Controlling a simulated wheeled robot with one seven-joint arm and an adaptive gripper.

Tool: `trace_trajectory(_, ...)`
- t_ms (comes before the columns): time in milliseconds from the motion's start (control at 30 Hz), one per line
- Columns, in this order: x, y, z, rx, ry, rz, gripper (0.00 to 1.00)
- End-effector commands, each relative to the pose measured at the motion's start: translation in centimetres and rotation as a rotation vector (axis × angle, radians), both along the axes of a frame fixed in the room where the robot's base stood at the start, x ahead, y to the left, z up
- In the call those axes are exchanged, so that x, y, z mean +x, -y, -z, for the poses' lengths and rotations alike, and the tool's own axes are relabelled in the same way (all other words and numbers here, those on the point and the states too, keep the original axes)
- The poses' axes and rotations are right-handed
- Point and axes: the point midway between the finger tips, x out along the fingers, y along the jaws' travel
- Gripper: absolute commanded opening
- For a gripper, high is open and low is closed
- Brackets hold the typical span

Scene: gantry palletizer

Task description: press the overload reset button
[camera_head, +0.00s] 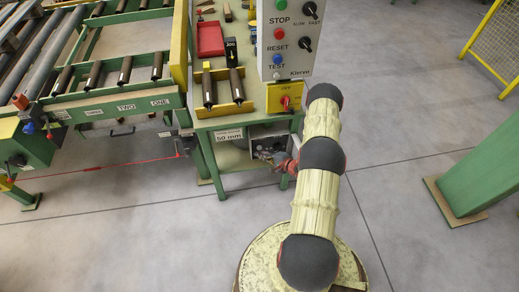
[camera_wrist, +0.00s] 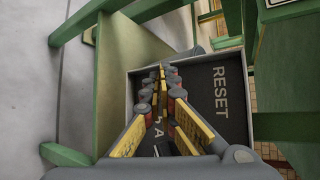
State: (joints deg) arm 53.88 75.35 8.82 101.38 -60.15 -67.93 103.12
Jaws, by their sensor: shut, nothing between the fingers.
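A grey box (camera_head: 262,139) sits under the green workbench, low on its right side. In the wrist view, the box's dark panel (camera_wrist: 222,112) bears the word RESET and other letters partly covered by my fingers. No reset button is distinguishable there; my fingers hide the middle of the panel. My gripper (camera_wrist: 163,72) is shut and empty, its fingers pointing at the panel. Whether the tips touch it I cannot tell. In the head view, my gripper (camera_head: 268,157) is small and partly hidden in front of the box.
Above the bench stands a light control panel (camera_head: 292,40) with coloured buttons and STOP, RESET and TEST labels. A yellow switch plate (camera_head: 273,98) is below it. Green bench framing (camera_wrist: 75,155) closely borders the box. A roller conveyor (camera_head: 125,70) is at left; open floor (camera_head: 130,230) lies in front.

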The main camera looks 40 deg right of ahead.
Motion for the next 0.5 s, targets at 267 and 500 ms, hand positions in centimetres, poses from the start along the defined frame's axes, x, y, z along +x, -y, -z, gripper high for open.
trace_trajectory(267, -1.2, -0.7, -0.1, 0.001, 0.0, 0.0, 0.0)
trace_trajectory(500, -3.0, -1.8, -0.1, 0.002, -0.001, 0.001, 0.0)
